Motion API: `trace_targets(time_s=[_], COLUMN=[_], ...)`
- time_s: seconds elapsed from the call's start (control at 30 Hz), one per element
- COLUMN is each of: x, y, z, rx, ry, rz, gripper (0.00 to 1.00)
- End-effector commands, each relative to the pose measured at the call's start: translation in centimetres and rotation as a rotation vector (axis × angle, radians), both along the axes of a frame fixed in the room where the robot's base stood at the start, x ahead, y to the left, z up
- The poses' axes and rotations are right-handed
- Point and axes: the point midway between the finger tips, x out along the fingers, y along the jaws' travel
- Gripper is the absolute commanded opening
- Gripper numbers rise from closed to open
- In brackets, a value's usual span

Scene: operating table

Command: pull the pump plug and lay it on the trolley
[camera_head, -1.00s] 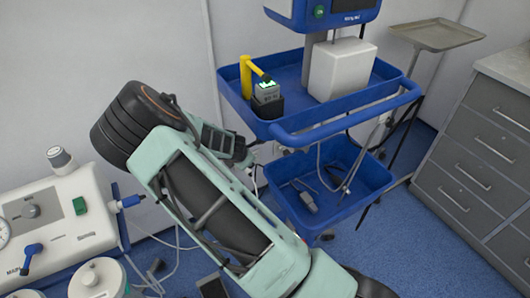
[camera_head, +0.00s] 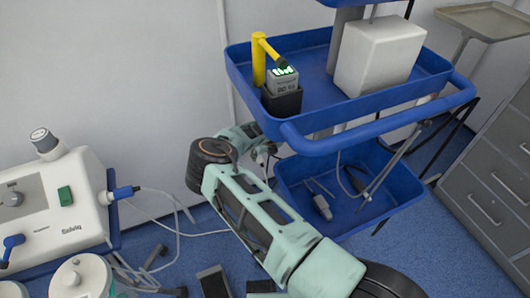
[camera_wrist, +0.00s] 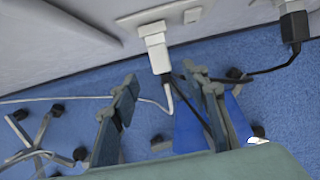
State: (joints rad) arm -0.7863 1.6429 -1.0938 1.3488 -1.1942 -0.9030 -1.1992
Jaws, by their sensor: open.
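In the wrist view a white plug (camera_wrist: 156,50) sits in a white wall socket strip (camera_wrist: 150,17), with a white cable running down from it. A black plug (camera_wrist: 293,22) with a black cable sits farther right. My gripper (camera_wrist: 166,98) is open; its two fingers are spread either side of the white cable, below the white plug in the picture, and nothing is held. In the head view my arm hides most of the gripper and the plugs. The blue trolley (camera_head: 420,88) stands right of my arm. The white pump unit (camera_head: 85,205) is at the left.
The trolley's upper tray holds a white box (camera_head: 378,55), a grey device with a lit display (camera_head: 284,80) and a yellow post (camera_head: 259,62). Its lower tray (camera_head: 350,215) holds small tools. Grey drawers (camera_head: 490,170) stand at the right. Cables cross the floor.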

Motion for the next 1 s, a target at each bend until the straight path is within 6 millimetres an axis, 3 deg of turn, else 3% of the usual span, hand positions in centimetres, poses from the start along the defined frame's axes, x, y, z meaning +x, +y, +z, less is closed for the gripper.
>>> trace_targets(time_s=[0.1, 0.4, 0.8, 1.0], x=[0.8, 2.2, 2.5, 2.5], y=[0.3, 0.9, 1.0, 1.0], z=[-2.6, -6.0, -6.4, -6.4], rx=[0.0, 0.001, 0.003, 0.003], ry=[0.001, -0.001, -0.001, -0.001], rz=[0.0, -0.002, -0.005, -0.005], gripper=[0.42, 0.42, 0.42, 0.21])
